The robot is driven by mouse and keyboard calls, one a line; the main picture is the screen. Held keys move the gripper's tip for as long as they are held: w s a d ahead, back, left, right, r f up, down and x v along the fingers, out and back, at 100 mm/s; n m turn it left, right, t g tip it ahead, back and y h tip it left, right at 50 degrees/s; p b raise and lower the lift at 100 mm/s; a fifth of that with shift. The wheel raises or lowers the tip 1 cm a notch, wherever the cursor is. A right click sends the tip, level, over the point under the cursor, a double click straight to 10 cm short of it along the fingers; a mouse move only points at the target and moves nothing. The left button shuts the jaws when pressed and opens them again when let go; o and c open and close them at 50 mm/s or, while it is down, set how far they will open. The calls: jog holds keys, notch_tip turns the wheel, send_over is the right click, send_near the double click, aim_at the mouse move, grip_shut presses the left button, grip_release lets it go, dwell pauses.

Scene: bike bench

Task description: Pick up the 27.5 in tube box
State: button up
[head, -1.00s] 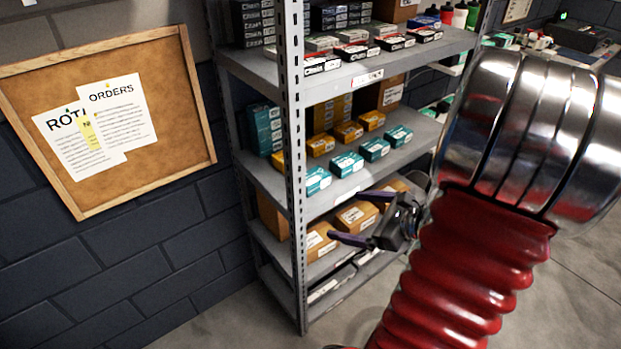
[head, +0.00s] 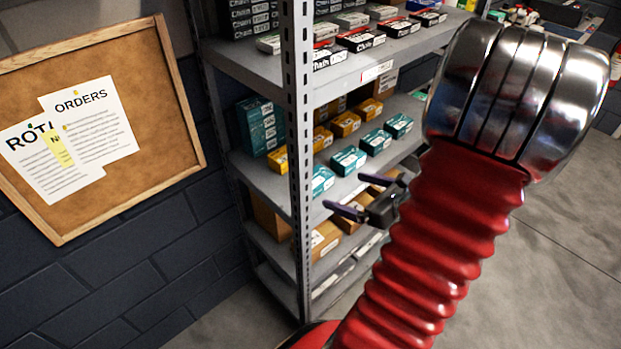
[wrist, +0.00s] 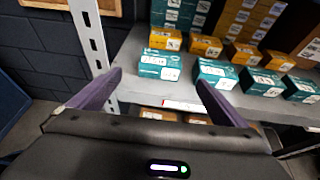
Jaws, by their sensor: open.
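Small teal boxes stand in a row along the front of the middle shelf (head: 275,190), with a row of yellow boxes (head: 345,124) behind them. Their labels are too small to read, so I cannot tell which is the 27.5 in tube box. My gripper (head: 346,192) is open and empty, in front of that shelf near its left end. In the wrist view, the leftmost teal box (wrist: 158,66) appears between the two purple fingers, beyond their tips. A second teal box (wrist: 215,74) is just right of it, partly behind the right fingertip.
A slotted grey upright (head: 300,150) stands at the shelf's left front corner, close to my gripper. Chain boxes (head: 359,40) fill the shelf above. Brown boxes (head: 322,238) sit on the shelf below. A corkboard (head: 165,130) hangs on the left wall.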

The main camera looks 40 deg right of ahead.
aim_at(320, 180)
jog(key=shift+x, duration=4.35)
jog(key=shift+x, duration=2.6)
jog(key=shift+d+r, duration=0.15)
jog(key=shift+c, duration=0.5)
jog(key=c, duration=1.2)
jog(key=shift+o, duration=0.2)
jog(key=shift+r, duration=0.2)
jog(key=shift+r, duration=4.8)
